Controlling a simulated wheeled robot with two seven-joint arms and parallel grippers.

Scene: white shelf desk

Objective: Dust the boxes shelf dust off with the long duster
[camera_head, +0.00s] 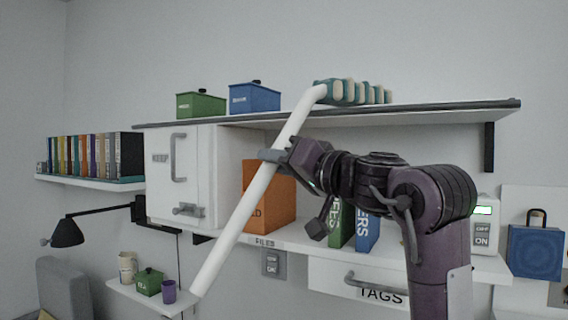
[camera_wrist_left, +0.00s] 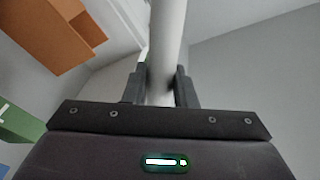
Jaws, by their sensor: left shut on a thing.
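The long duster has a white pole (camera_head: 238,225) and a teal-and-cream ribbed head (camera_head: 352,92). My left gripper (camera_head: 276,156) is shut on the pole, which slants up to the right; the pole also runs between the fingers in the left wrist view (camera_wrist_left: 166,40). The duster head is at the top shelf (camera_head: 440,112), right of the boxes; whether it touches the surface I cannot tell. A green box (camera_head: 201,106) and a blue box (camera_head: 254,98) stand on that shelf, left of the head. I cannot make out dust. My right gripper is not in view.
Below the top shelf are a white cabinet (camera_head: 190,180) and an orange file box (camera_head: 268,198). Green and blue binders (camera_head: 367,232) stand behind my arm. A lamp (camera_head: 68,233) and a book shelf (camera_head: 90,182) are at left. The top shelf's right end is clear.

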